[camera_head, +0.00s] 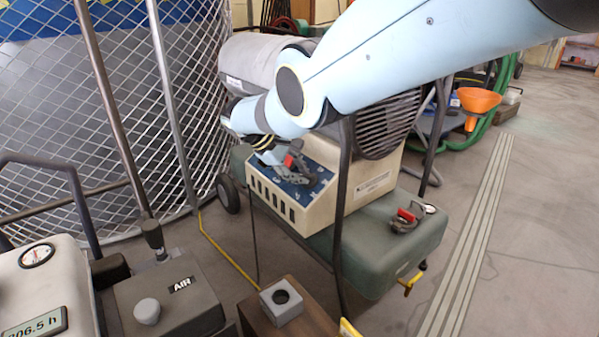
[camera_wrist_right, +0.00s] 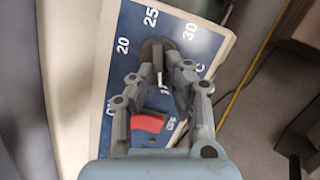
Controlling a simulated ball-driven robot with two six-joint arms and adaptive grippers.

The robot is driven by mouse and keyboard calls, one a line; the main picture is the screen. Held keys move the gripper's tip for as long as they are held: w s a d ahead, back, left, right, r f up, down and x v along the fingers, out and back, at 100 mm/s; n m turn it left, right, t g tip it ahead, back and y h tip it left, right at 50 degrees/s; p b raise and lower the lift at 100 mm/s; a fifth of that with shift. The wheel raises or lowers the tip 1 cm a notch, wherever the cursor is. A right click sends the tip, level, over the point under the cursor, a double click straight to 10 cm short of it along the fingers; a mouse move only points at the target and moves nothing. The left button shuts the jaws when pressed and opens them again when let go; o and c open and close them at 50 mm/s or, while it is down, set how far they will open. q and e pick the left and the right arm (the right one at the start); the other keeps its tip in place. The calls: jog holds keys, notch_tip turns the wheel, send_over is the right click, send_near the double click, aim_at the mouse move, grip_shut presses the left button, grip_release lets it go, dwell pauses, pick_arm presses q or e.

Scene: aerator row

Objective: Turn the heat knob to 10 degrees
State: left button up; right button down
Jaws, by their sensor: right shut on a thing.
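The heat knob (camera_wrist_right: 152,52) is dark and round, on a blue dial panel (camera_wrist_right: 136,80) printed with 20, 25 and 30. A pale pointer line on it runs down toward a partly hidden number, which I cannot read for sure. My right gripper (camera_wrist_right: 163,68) is shut on the knob, one finger on each side. In the head view my right gripper (camera_head: 306,176) reaches down onto the blue panel (camera_head: 290,187) of the cream box; the knob is hard to make out there. My left gripper is not in view.
A red piece (camera_wrist_right: 149,122) shows between my fingers. The heater's green tank (camera_head: 378,250) has a red-and-grey fitting (camera_head: 405,219). A dark upright bar (camera_head: 343,200) stands close beside the panel. A wire mesh cage (camera_head: 150,110) is at left, an AIR box (camera_head: 175,300) in front.

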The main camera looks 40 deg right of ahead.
jog(key=shift+n, duration=0.6)
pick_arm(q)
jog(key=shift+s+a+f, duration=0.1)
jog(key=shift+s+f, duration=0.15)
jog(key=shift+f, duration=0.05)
pick_arm(e)
jog(key=shift+a+f+n, duration=0.1)
jog(key=shift+n, duration=0.2)
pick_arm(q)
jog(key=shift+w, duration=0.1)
pick_arm(e)
jog(key=c, duration=1.4)
grip_release()
jog(key=shift+o, duration=0.2)
jog(key=v, duration=1.2)
jog(key=shift+a, duration=0.2)
